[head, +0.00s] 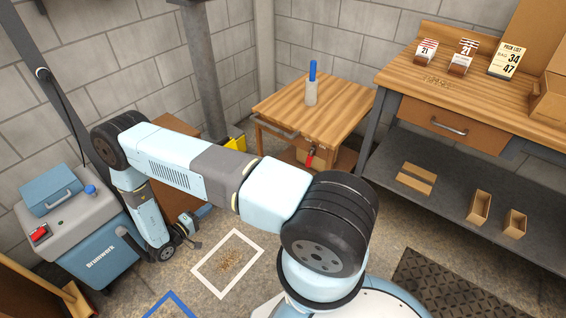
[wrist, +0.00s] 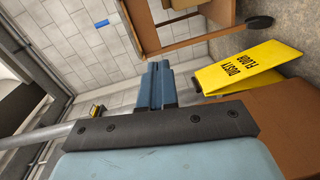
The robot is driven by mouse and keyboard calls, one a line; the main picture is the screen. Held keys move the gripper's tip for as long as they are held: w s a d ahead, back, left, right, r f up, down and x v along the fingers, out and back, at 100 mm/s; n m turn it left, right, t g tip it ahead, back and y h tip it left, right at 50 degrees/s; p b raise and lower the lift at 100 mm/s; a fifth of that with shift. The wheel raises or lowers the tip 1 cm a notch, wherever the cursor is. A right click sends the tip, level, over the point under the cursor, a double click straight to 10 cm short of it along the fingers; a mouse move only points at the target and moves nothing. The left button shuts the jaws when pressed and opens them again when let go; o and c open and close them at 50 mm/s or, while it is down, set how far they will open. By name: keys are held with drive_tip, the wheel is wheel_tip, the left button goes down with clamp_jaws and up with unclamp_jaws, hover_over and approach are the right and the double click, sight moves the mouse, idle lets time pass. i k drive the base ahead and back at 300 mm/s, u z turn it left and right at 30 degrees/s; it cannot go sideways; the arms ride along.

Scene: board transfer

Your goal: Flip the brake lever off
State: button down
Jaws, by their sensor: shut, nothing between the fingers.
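The wrist view shows part of the cart (wrist: 150,36) with a black wheel, beyond the fingertips. The lever does not show there.
A bottle with a blue top (head: 311,85) stands on the cart. A yellow floor sign (wrist: 249,68) stands by a brown cabinet (wrist: 287,122). A grey-blue Brumwerk machine (head: 95,252) is at left. A workbench (head: 460,90) fills the right. Floor lies open in front of the cart.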

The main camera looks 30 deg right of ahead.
sight(310, 157)
drive_tip(key=u, duration=0.25)
drive_tip(key=i, duration=0.5)
drive_tip(key=u, duration=2.25)
drive_tip(key=i, duration=0.2)
drive_tip(key=z, duration=3.6)
